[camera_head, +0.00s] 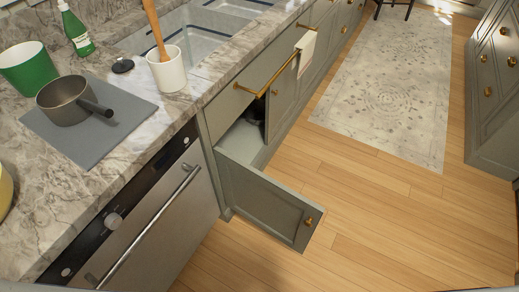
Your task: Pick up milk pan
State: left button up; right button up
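The milk pan (64,103) is a small dark grey saucepan with a black handle pointing to the lower right. It stands upright on a grey mat (89,142) on the marble counter, at the left of the head view. Its inside looks empty. Neither of my grippers is in view.
A green pot (30,72), a green bottle (77,32) and a white utensil crock (167,72) stand near the pan. A sink (185,42) lies behind.

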aim_at(67, 101)
jog(key=u, duration=1.3)
jog(key=j+z, duration=0.25)
jog(key=j, duration=0.25)
jog(key=k+j+z, duration=0.1)
jog(key=j+z, duration=0.15)
jog(key=j, duration=0.25)
jog(key=k+j+z, duration=0.1)
jog(key=j+z, duration=0.15)
jog(key=j, duration=0.25)
